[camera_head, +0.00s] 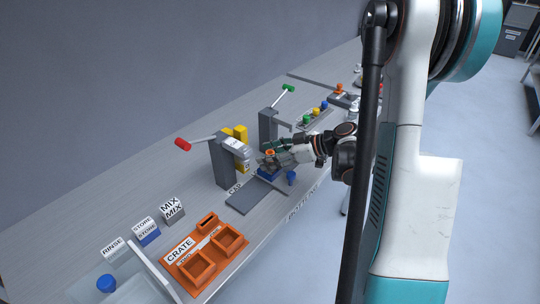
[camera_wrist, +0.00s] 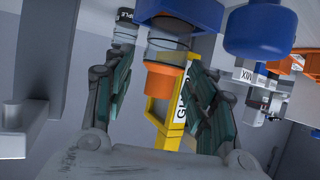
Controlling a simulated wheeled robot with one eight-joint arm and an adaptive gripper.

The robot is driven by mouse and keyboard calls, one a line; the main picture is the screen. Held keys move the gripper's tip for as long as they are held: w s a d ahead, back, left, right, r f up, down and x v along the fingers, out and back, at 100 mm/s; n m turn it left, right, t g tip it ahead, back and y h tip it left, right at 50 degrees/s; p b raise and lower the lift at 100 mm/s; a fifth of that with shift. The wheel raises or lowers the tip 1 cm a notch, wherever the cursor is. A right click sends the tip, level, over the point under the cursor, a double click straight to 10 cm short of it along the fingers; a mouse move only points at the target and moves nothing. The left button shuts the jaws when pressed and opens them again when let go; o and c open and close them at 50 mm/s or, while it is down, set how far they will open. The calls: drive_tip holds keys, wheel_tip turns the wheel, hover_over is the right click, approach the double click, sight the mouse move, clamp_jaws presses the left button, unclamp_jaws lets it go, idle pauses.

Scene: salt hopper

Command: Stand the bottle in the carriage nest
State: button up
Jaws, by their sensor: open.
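In the head view the blue nest (camera_head: 267,175) is partly under my gripper (camera_head: 272,158). My gripper (camera_wrist: 160,72) is open, with one finger on each side of the bottle and a visible gap at each side.
A blue knob (camera_wrist: 258,32) is close beside the nest. A yellow guard (camera_wrist: 165,112) and a grey press with a red-handled lever (camera_head: 222,160) stand nearby. A green-handled post (camera_head: 268,128) is behind. The orange crate (camera_head: 180,262) lies at the near end of the bench.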

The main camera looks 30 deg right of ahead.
drive_tip(key=shift+r, duration=0.1)
drive_tip(key=shift+s+d+r, duration=0.1)
drive_tip(key=shift+r, duration=0.1)
drive_tip(key=p+v, duration=0.3)
drive_tip(key=v, duration=0.8)
drive_tip(key=shift+s+d+p, duration=0.2)
drive_tip(key=shift+d+p, duration=0.05)
drive_tip(key=shift+p, duration=0.05)
